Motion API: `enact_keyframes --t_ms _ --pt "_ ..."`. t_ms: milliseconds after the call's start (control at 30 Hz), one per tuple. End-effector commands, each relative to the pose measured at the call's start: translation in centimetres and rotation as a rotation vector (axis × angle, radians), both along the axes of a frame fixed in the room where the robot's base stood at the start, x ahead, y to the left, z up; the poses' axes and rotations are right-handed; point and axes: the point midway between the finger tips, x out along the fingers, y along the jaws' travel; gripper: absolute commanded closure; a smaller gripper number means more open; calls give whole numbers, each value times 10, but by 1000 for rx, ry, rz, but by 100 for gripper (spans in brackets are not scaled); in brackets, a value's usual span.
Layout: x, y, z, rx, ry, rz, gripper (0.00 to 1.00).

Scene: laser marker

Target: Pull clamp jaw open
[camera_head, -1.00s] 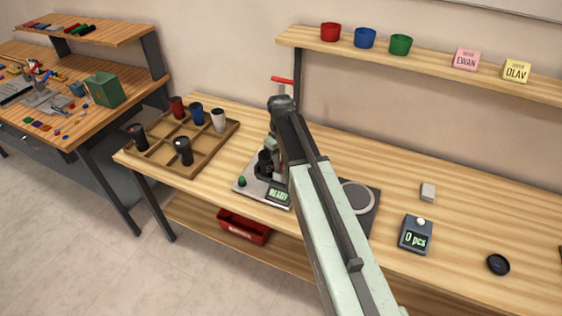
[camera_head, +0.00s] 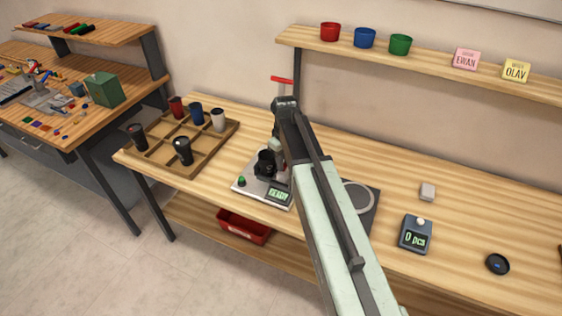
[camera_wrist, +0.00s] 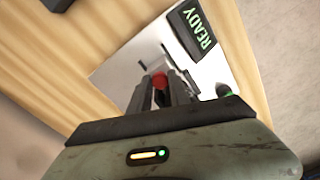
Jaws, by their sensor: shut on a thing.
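The laser marker's pale base plate (camera_head: 248,187) sits near the bench's front edge, with a READY display (camera_head: 279,193) and a green button (camera_head: 241,181). A black round part (camera_head: 264,162) stands on the plate, partly behind my arm; I cannot tell whether it is the clamp or a held piece. In the wrist view, my gripper (camera_wrist: 164,92) is shut on a red knob (camera_wrist: 159,81) over the plate, which I take as the clamp jaw's handle. The display (camera_wrist: 196,28) and green button (camera_wrist: 224,91) show beside it. The jaw's opening is hidden.
A wooden tray (camera_head: 150,156) with several cups stands left. A dark pad (camera_head: 372,216) with a pale ring lies right of my arm, then a counter reading 0 pcs (camera_head: 416,235), a small pale block (camera_head: 428,191) and a black disc (camera_head: 498,264). A shelf (camera_head: 430,69) runs above.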

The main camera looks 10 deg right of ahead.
Motion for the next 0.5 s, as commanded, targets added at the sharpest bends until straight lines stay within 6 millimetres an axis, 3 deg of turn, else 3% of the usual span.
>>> enact_keyframes --t_ms 200,233,300,500 --pt "-4 -3 -1 -7 11 -2 100" --pt "-4 -3 -1 -7 12 -2 69" --pt "-4 -3 -1 -7 11 -2 55" --pt "-3 -2 0 -6 8 -2 55"
